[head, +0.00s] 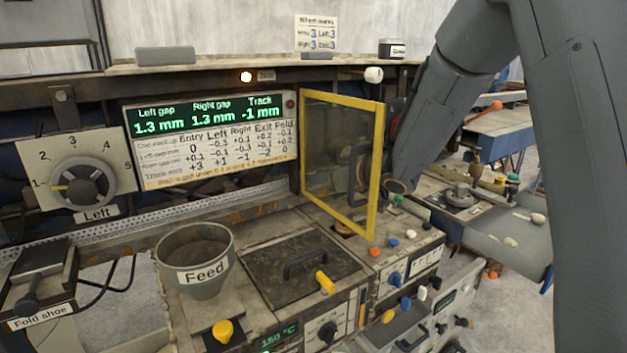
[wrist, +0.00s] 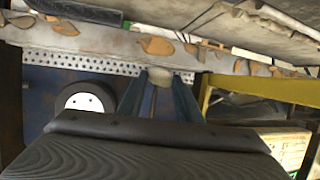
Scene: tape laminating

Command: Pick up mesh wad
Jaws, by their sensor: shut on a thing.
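In the wrist view, my gripper (wrist: 159,80) shows as two blue-grey fingers reaching away from the camera. A small pale beige lump (wrist: 159,76) sits between the fingertips, and the fingers are shut on it. It appears to be the mesh wad, though it is small and its mesh texture cannot be made out. In the head view my arm comes down at the right, behind the yellow-framed clear door. My fingertips and the wad cannot be made out there.
The yellow-framed door (head: 378,150) stands open beside my arm. A Feed cup (head: 207,285) and a dark handled lid (head: 270,265) are on the machine top. In the wrist view, a perforated rail (wrist: 90,66) and a rusty beam (wrist: 110,42) lie close beyond the fingers.

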